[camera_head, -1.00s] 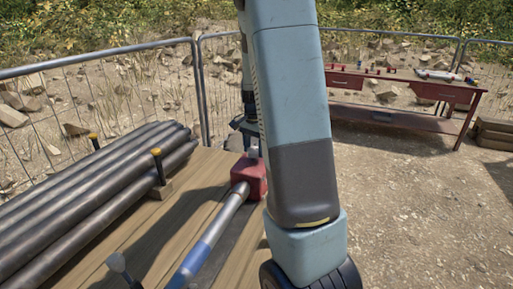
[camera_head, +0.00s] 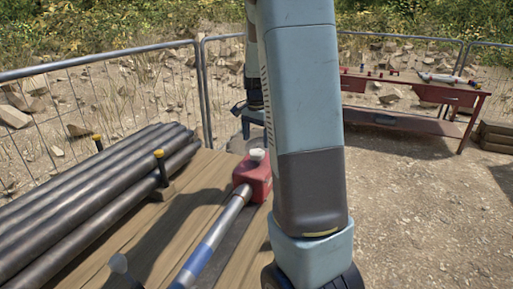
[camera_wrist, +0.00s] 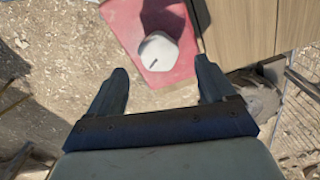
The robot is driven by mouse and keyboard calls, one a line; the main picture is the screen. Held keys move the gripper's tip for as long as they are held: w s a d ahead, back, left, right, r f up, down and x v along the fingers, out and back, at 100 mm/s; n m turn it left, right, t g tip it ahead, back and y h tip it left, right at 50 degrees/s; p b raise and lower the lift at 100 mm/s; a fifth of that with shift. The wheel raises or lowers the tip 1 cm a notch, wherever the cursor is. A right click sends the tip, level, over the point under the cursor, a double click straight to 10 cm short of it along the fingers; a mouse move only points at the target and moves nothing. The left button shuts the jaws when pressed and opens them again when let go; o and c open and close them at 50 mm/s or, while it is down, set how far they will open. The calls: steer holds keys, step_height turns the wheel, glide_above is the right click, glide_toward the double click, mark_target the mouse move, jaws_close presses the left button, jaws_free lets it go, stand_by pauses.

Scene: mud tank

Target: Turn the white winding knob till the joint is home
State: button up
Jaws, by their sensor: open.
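The white winding knob (camera_head: 257,154) sits on top of a red block (camera_head: 252,178) at the end of a grey and blue rod (camera_head: 212,242) on the wooden deck. In the wrist view the white knob (camera_wrist: 158,52) has a short dark mark on its top and stands over the red block (camera_wrist: 172,78). My gripper (camera_wrist: 160,72) is open and empty. Its fingers are apart, with the knob just beyond the tips and between them in the picture. In the head view my gripper (camera_head: 247,112) is above and behind the knob, partly hidden by my arm.
Dark pipes (camera_head: 90,195) lie stacked on the left, held by yellow-topped stakes (camera_head: 159,155). A wire fence (camera_head: 110,90) runs behind. A red workbench (camera_head: 410,90) with small items stands at the back right.

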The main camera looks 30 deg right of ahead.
mark_target(256, 152)
step_height(256, 152, up, 8)
steer(key=shift+r, duration=0.25)
steer(key=shift+w, duration=0.1)
stand_by(0.9)
steer(key=s+a+r+n+t, duration=0.3)
steer(key=s+a+r+n, duration=0.4)
steer(key=s+a, duration=0.5)
steer(key=s+a+f+n+t, duration=0.1)
steer(key=s+a+n, duration=0.5)
steer(key=s, duration=0.8)
steer(key=shift+t, duration=0.8)
steer(key=shift+w+f, duration=0.1)
steer(key=shift+c, duration=0.3)
